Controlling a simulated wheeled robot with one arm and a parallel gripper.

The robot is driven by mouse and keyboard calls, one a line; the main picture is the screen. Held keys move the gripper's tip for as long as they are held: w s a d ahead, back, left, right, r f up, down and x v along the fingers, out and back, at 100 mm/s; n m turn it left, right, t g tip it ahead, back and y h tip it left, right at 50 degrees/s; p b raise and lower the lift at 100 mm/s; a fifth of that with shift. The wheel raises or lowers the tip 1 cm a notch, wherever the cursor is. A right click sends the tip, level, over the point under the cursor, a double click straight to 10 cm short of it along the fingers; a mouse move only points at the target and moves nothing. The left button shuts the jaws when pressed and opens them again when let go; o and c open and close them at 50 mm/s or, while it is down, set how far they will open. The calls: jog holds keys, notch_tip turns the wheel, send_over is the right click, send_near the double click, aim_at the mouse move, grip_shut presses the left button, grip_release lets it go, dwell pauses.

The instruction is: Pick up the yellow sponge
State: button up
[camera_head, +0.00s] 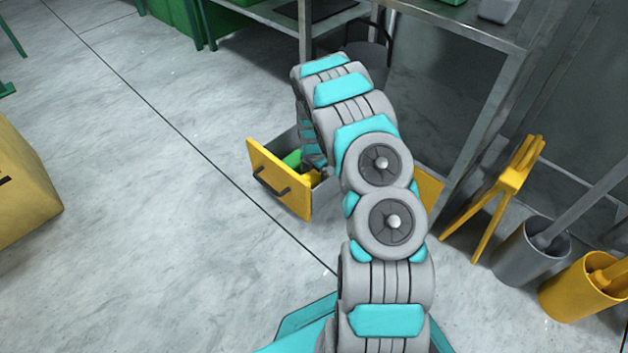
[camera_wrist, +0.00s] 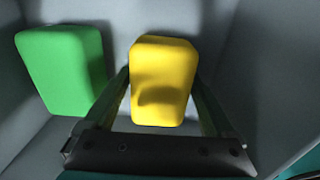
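The yellow sponge (camera_wrist: 163,65) lies in a grey open drawer (camera_wrist: 285,60), in the middle of the wrist view. In the head view only a small bit of the sponge (camera_head: 316,178) shows beside my arm. A green sponge (camera_wrist: 65,70) lies to its left in the same drawer. My gripper (camera_wrist: 161,82) reaches down into the drawer, with one finger on each side of the yellow sponge. The fingers look open, with narrow gaps at the sponge's sides. My arm hides most of the gripper in the head view.
The drawer's yellow front (camera_head: 280,180) with its dark handle faces the open floor. A metal table (camera_head: 455,35) stands behind. A yellow folding stand (camera_head: 512,180), a grey bucket (camera_head: 530,250) and a yellow bucket (camera_head: 580,288) are at the right. The floor (camera_head: 150,220) at left is largely clear.

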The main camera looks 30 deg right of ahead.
aim_at(314, 175)
jog(key=c, duration=1)
notch_tip(314, 175, up, 10)
jog(key=shift+p, duration=0.7)
